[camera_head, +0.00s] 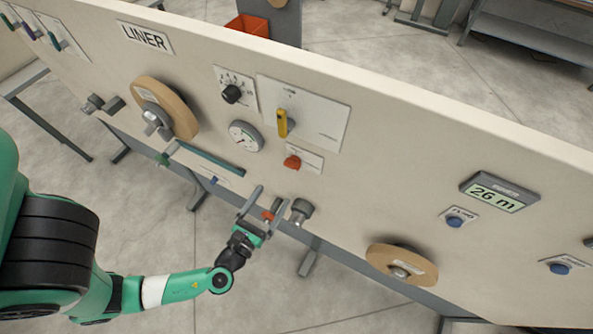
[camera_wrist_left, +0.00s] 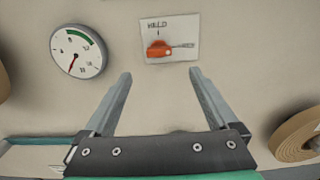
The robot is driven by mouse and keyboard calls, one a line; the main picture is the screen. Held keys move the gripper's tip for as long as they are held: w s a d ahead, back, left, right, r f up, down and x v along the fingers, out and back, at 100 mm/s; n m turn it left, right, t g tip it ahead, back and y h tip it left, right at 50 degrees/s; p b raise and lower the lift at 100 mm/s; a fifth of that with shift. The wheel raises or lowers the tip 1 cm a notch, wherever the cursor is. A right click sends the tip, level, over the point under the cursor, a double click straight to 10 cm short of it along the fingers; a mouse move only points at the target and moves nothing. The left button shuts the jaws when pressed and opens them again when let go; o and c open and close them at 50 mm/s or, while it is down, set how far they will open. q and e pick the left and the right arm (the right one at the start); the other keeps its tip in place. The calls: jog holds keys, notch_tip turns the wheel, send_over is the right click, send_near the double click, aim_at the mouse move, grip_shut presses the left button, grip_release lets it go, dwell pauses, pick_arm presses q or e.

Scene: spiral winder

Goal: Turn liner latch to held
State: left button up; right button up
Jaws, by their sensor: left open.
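The liner latch is a small orange-red handle (camera_head: 292,162) on a white plate on the panel. The left wrist view shows the orange-red latch (camera_wrist_left: 158,49) at the top middle, below the printed word HELD and a small mark. A thin grey shape runs right from it; I cannot tell whether it is printed. My left gripper (camera_head: 267,200) is open in front of the panel, below the latch and apart from it. In the left wrist view its two fingers (camera_wrist_left: 160,76) stand wide apart below the latch plate, with nothing between their tips. My right gripper is not in view.
A yellow lever (camera_head: 283,124) and a round gauge (camera_head: 245,136) sit above and left of the latch. A grey cylindrical fitting (camera_head: 301,209) is close right of my left gripper. Cardboard rolls hang at left (camera_head: 172,108) and right (camera_head: 401,264). The panel between gripper and latch looks clear.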

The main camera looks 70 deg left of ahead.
aim_at(290, 167)
pick_arm(q)
jog(key=x, duration=1.1)
jog(key=shift+w+a, duration=0.1)
jog(key=shift+a, duration=0.2)
jog(key=c, duration=1.4)
jog(key=shift+o, duration=0.2)
